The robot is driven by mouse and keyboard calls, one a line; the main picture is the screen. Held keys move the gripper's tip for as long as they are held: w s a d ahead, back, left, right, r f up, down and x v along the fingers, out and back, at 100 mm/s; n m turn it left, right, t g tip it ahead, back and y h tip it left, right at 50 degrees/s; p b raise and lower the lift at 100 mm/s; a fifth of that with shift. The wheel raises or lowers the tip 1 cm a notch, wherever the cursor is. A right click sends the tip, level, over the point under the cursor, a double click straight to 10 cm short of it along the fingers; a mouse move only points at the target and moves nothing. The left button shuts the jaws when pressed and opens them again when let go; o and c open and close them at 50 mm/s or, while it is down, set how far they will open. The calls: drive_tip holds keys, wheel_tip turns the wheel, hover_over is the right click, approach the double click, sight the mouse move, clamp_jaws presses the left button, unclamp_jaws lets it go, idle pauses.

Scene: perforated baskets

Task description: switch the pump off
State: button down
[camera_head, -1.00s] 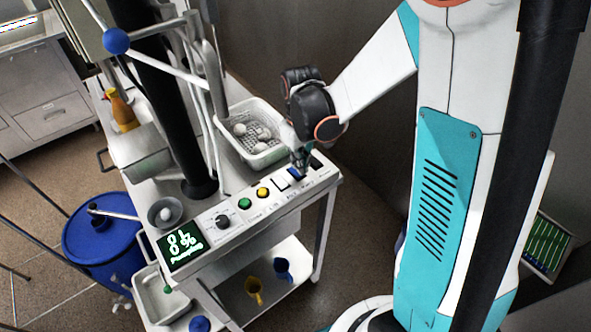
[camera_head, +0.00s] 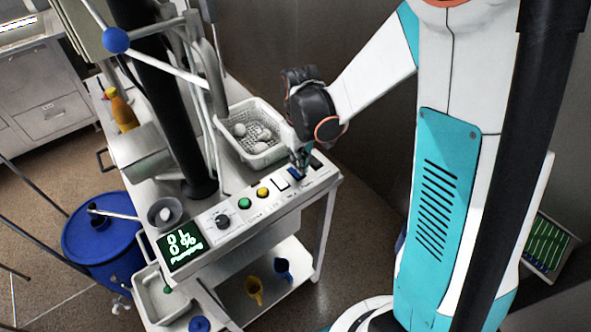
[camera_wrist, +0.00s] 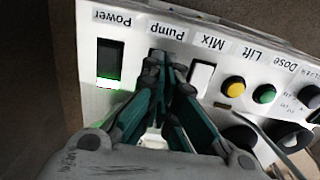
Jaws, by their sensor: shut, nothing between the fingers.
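The control panel (camera_head: 238,222) runs along the front of the cart, with switches at its right end. My gripper (camera_wrist: 168,66) is shut and empty, pointing down at the panel by the label Pump (camera_wrist: 167,30). The fingers hide the pump switch in the wrist view, and I cannot tell its position or whether they touch it. In the head view my gripper (camera_head: 299,169) is over the same spot, with a bit of blue at its tips. The green display (camera_head: 183,245) shows digits and the word Pumping.
The power switch (camera_wrist: 109,63), lit green at one end, is on one side of the fingers and the white mix switch (camera_wrist: 201,78) on the other. Yellow (camera_head: 263,193) and green (camera_head: 244,203) buttons follow. A white perforated basket (camera_head: 228,146) stands behind the panel.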

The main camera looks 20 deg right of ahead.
drive_tip(key=shift+f+b, duration=0.85)
drive_tip(key=shift+f, duration=0.15)
idle(0.4)
drive_tip(key=shift+r, duration=0.15)
drive_tip(key=shift+r+p, duration=2.3)
drive_tip(key=shift+r, duration=1.1)
drive_tip(key=shift+s+r+b, duration=0.25)
drive_tip(key=shift+b, duration=0.1)
drive_tip(key=s+r+m+t+b, duration=0.3)
drive_tip(key=s+t+b, duration=0.4)
drive_tip(key=s+b, duration=0.4)
drive_tip(key=shift+s+m, duration=0.3)
drive_tip(key=shift+s, duration=1.45)
